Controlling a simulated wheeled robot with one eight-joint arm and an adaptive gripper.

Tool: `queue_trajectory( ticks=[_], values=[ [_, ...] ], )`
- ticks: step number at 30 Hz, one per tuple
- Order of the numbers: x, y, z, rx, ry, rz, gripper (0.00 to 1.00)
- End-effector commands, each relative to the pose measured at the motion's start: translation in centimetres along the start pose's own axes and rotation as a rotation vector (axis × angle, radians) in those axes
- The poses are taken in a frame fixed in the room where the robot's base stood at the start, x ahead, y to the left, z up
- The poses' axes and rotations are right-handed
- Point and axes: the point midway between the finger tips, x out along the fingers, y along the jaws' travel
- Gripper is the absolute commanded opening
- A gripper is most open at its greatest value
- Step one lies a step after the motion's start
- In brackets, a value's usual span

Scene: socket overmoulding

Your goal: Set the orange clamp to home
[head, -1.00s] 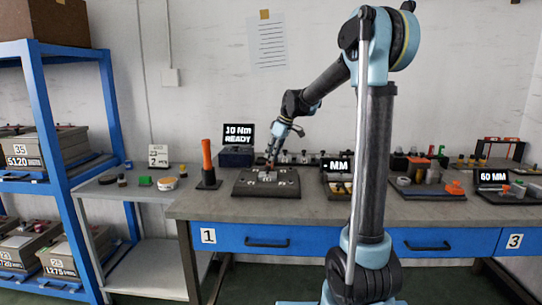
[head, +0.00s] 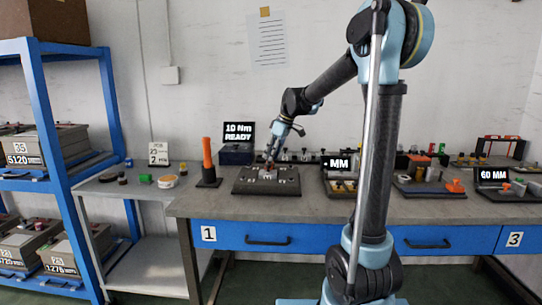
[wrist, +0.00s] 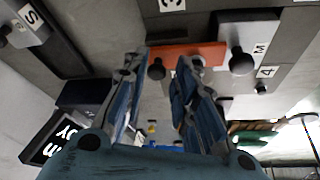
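The orange clamp (wrist: 190,54) shows in the wrist view as a flat orange bar on the dark fixture plate, just past my fingertips. A black ball knob (wrist: 157,70) stands near its left end, and another black knob (wrist: 241,62) is near its right end. My gripper (wrist: 163,66) is open, its fingers apart with nothing visibly held; whether either fingertip touches the bar is unclear. In the head view my gripper (head: 271,158) is low over the fixture plate (head: 266,188), where the clamp is too small to read clearly.
An upright orange handle (head: 207,153) in a dark stand is left of the plate. A display reading "10 Nm READY" (head: 239,132) is behind it. A tray (head: 342,187) and display (head: 338,163) stand close on the right. Bare bench lies in front of the plate.

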Motion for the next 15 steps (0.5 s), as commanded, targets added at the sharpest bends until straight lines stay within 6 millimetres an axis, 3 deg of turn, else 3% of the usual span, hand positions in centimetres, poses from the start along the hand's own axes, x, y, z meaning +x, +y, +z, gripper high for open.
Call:
queue_trajectory(
  ticks=[8, 15],
  values=[
    [-1.1, 0.1, 0.0, 0.0, 0.0, 0.001, 0.26],
    [-5.3, 0.1, 0.1, 0.002, 0.0, 0.001, 0.26]
  ],
)
